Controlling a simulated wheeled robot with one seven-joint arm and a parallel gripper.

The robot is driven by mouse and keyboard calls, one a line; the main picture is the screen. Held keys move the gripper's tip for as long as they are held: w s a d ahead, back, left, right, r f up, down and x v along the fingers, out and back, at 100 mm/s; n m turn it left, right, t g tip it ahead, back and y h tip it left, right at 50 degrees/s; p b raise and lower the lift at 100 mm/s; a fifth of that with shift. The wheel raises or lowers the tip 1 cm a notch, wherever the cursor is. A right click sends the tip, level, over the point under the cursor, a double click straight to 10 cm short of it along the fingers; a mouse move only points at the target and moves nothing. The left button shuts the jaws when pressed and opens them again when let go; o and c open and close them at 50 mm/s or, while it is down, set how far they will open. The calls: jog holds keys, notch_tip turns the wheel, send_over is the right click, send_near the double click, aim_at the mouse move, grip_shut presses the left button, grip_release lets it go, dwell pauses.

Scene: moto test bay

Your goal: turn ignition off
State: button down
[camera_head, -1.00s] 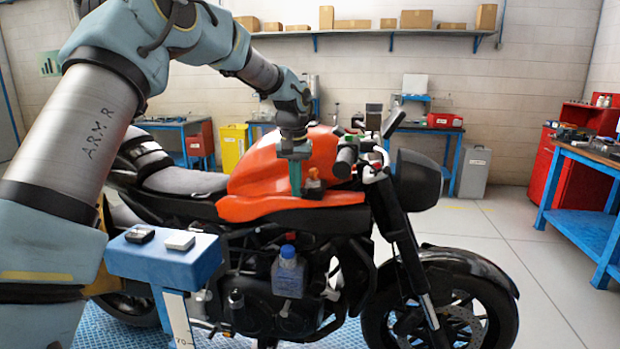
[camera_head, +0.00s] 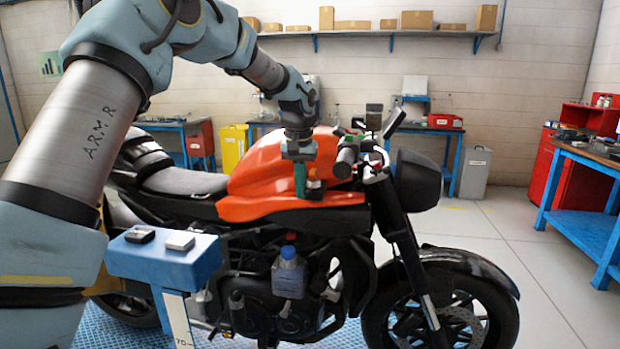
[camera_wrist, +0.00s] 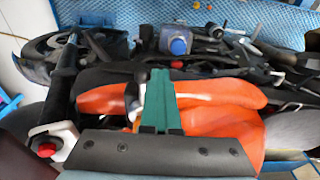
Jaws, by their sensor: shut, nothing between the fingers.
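The orange motorcycle (camera_head: 265,165) stands side-on in the middle of the head view. My gripper (camera_head: 300,194) points down at the orange side panel below the tank. Its green fingers are together and empty. In the wrist view the shut fingers (camera_wrist: 162,74) reach over the orange bodywork. A small dark part with a red-orange piece (camera_head: 315,186) sits just right of the fingertips and may be the ignition switch. In the wrist view a dark and pale part (camera_wrist: 134,98) lies just left of the fingers. I cannot tell whether they touch it, nor the switch position.
The handlebar grip (camera_head: 346,158) is close on the right. A white box with a red button (camera_wrist: 48,148) shows at lower left in the wrist view. A blue-capped bottle (camera_head: 289,273) is below the fingers. A blue stand (camera_head: 165,262) is at front left. Floor at right is open.

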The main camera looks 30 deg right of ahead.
jog(key=shift+s+d+r, duration=0.1)
jog(key=shift+s, duration=0.1)
notch_tip(320, 180, up, 9)
jog(key=w+p, duration=0.1)
jog(key=p, duration=0.3)
jog(key=shift+a, duration=0.3)
dwell(0.5)
dwell(0.5)
